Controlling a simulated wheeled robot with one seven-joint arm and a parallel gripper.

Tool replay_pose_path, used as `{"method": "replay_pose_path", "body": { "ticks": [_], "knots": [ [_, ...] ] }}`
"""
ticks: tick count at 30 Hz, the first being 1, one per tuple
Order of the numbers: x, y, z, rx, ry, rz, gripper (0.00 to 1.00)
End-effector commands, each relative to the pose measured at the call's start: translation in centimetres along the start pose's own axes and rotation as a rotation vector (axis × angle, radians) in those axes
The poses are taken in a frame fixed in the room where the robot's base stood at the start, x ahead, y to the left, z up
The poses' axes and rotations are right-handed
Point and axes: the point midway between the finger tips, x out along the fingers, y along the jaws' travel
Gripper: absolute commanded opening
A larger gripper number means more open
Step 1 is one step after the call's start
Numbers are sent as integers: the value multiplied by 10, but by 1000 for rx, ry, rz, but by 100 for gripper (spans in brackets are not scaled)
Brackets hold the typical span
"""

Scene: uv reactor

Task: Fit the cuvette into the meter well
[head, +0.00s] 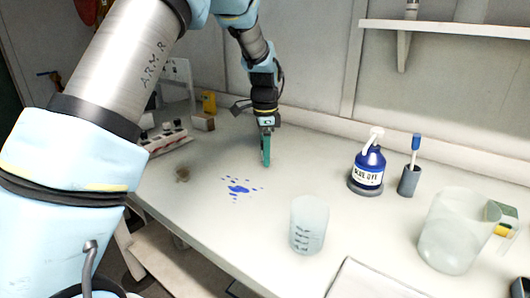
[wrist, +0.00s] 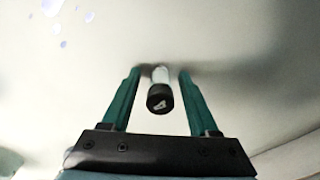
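My gripper (head: 265,160) is low over the white bench in the head view, its green fingers pointing down. In the wrist view my gripper (wrist: 158,72) is open, with a finger on each side of a small pale cuvette with a black cap (wrist: 160,98). A gap shows between the cap and each finger, so the cuvette is not gripped. The cap has a white mark and faces the camera. In the head view the cuvette is hidden by the gripper. I cannot make out the meter well in either view.
Blue spots (head: 238,188) mark the bench left of a beaker (head: 309,226). A blue dye bottle (head: 368,168), a grey holder (head: 409,181) and a large clear jug (head: 450,232) stand right. A white rack-like object (head: 165,142) and yellow item (head: 208,102) are at the back left.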

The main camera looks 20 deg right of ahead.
Motion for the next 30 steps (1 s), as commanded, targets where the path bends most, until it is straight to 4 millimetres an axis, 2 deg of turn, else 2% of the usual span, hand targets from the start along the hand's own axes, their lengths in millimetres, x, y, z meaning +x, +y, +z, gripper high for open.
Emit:
{"method": "replay_pose_path", "body": {
  "ticks": [2,15,30],
  "knots": [
    [0,0,0,0,0,0,50],
    [0,0,0,0,0,0,1],
    [-5,0,0,-1,1,-1,0]
  ]
}}
